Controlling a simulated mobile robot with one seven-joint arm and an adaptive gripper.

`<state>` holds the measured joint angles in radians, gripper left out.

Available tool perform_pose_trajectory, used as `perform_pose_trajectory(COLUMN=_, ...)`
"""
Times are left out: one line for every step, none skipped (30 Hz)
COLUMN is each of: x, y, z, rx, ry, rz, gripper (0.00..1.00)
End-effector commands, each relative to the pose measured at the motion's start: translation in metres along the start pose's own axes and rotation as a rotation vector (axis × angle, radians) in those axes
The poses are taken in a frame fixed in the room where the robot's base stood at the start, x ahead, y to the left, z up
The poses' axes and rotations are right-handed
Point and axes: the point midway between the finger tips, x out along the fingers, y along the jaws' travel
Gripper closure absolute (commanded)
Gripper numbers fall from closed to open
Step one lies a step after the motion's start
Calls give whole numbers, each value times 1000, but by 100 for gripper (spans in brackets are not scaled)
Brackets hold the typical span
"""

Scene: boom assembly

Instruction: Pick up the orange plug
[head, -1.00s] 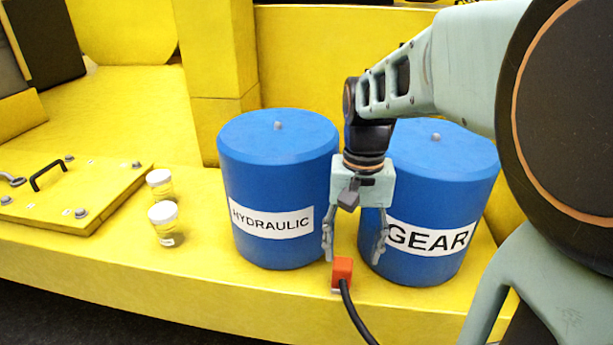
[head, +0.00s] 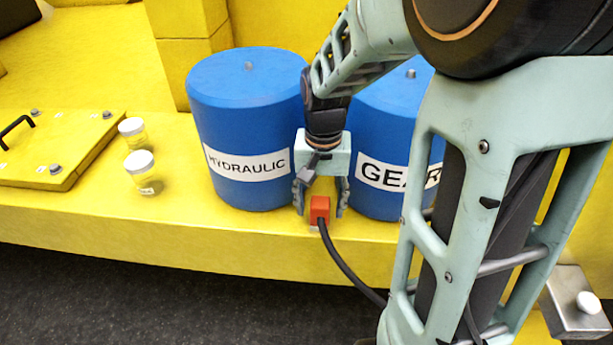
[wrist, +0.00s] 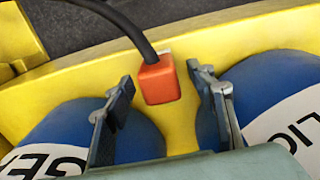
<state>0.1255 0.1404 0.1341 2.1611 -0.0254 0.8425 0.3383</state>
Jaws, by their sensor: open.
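The orange plug (head: 319,209) stands on the yellow ledge, near its front edge, with a black cable running from it down to the right. My gripper (head: 319,206) is open, with one finger on each side of the plug. In the wrist view the orange plug (wrist: 159,82) sits between and slightly beyond the two fingertips of my gripper (wrist: 160,82), with visible gaps to both fingers. The fingers do not touch it there.
A blue HYDRAULIC drum (head: 245,105) stands left of my gripper and a blue GEAR drum (head: 385,125) right of it, both close. Two white-capped jars (head: 140,165) and a yellow hatch plate (head: 60,150) lie further left. The ledge's front edge (head: 200,238) drops to a dark floor.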

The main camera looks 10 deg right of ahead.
Motion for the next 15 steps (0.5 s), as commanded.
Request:
perform_pose_trajectory(x=6, y=0, z=0, rx=0, ry=-2, rz=1, gripper=49)
perform_pose_trajectory(x=8, y=0, z=0, rx=0, ry=-2, rz=1, gripper=49)
perform_pose_trajectory(x=10, y=0, z=0, rx=0, ry=0, rz=0, gripper=49)
perform_pose_trajectory(x=11, y=0, z=0, rx=0, ry=0, rz=0, gripper=49)
perform_pose_trajectory(x=12, y=0, z=0, rx=0, ry=1, rz=0, gripper=49)
perform_pose_trajectory(x=12, y=0, z=0, rx=0, ry=1, rz=0, gripper=49)
perform_pose_trajectory(x=12, y=0, z=0, rx=0, ry=1, rz=0, gripper=49)
perform_pose_trajectory(x=12, y=0, z=0, rx=0, ry=1, rz=0, gripper=49)
perform_pose_trajectory(x=12, y=0, z=0, rx=0, ry=1, rz=0, gripper=49)
perform_pose_trajectory(x=12, y=0, z=0, rx=0, ry=1, rz=0, gripper=49)
perform_pose_trajectory(x=12, y=0, z=0, rx=0, ry=1, rz=0, gripper=50)
perform_pose_trajectory(x=12, y=0, z=0, rx=0, ry=1, rz=0, gripper=55)
perform_pose_trajectory(x=12, y=0, z=0, rx=0, ry=1, rz=0, gripper=58)
perform_pose_trajectory(x=12, y=0, z=0, rx=0, ry=1, rz=0, gripper=61)
perform_pose_trajectory(x=12, y=0, z=0, rx=0, ry=1, rz=0, gripper=66)
